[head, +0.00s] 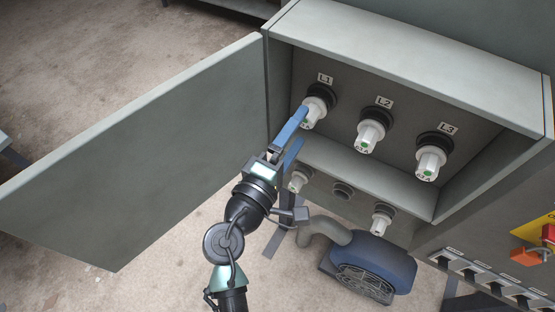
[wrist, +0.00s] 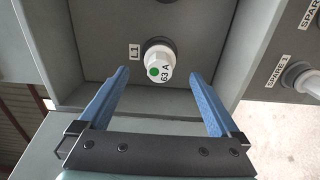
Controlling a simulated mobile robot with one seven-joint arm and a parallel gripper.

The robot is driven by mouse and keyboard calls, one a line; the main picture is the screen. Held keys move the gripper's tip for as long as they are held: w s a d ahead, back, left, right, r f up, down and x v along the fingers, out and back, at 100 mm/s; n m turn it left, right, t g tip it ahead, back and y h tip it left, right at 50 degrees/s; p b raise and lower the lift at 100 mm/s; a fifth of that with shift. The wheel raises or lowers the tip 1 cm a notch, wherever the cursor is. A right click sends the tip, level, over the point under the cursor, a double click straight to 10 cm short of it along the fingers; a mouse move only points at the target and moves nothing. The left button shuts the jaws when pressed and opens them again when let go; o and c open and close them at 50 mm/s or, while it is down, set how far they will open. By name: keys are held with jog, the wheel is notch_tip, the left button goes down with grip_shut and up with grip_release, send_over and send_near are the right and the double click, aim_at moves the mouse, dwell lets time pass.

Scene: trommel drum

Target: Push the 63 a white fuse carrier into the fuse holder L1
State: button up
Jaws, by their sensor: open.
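The white 63 A fuse carrier (head: 315,110) sits at the black fuse holder L1 (head: 322,91) in the open cabinet, below the L1 label. In the wrist view the carrier (wrist: 159,71) faces me, with a green dot and "63 A" on its end; the holder's dark ring (wrist: 158,47) shows behind it. How deep the carrier sits in the holder, I cannot tell. My gripper (head: 300,127) is open, its blue fingers pointing at the carrier. In the wrist view the carrier appears centred between and beyond the fingertips (wrist: 158,74), with gaps on both sides. Nothing is held.
White carriers also sit at L2 (head: 370,133) and L3 (head: 431,160). Below is a ledge (head: 370,172) with spare positions, one an empty holder (head: 342,190). The cabinet door (head: 140,150) stands open at left. A blue blower (head: 375,260) stands on the floor.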

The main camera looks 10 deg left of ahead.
jog(key=b+v, duration=0.2)
jog(key=v, duration=0.6)
jog(key=shift+s, duration=0.25)
jog(key=shift+a, duration=0.15)
